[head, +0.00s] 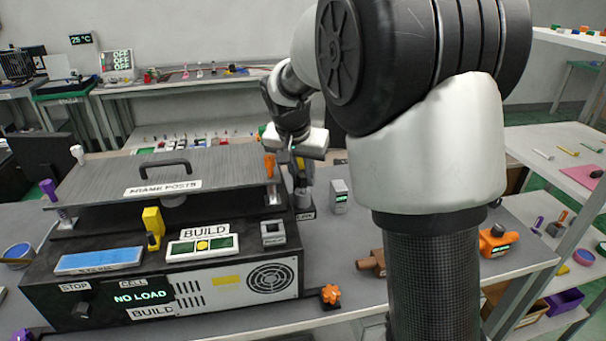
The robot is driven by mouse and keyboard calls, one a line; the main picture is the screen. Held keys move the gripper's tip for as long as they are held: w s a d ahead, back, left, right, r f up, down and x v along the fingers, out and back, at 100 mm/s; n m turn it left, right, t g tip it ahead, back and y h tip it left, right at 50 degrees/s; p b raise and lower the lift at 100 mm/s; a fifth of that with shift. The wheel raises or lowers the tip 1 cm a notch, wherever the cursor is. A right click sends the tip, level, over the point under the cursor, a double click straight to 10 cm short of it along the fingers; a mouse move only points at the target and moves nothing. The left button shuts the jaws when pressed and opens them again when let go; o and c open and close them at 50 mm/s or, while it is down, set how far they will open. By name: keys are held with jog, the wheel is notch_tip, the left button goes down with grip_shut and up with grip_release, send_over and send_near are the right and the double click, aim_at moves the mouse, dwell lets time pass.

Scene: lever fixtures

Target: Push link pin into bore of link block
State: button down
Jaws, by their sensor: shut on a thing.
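My gripper (300,160) is past the right end of the grey ribbed plate, pointing down. It is shut on a small thin piece that looks like the link pin; the arm and fingers hide most of it. Directly below is a dark grey upright fixture (304,198) with a partly hidden label at its base, which looks like the link block. Its bore does not show. I cannot tell whether the pin's tip is in the bore, touching or apart.
A small grey box (339,196) stands right of the fixture. A black console (150,285) reading NO LOAD is in front.

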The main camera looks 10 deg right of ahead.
jog(key=shift+f, duration=0.3)
jog(key=c, duration=1.5)
grip_release()
jog(key=shift+r, duration=0.1)
jog(key=shift+a, duration=0.1)
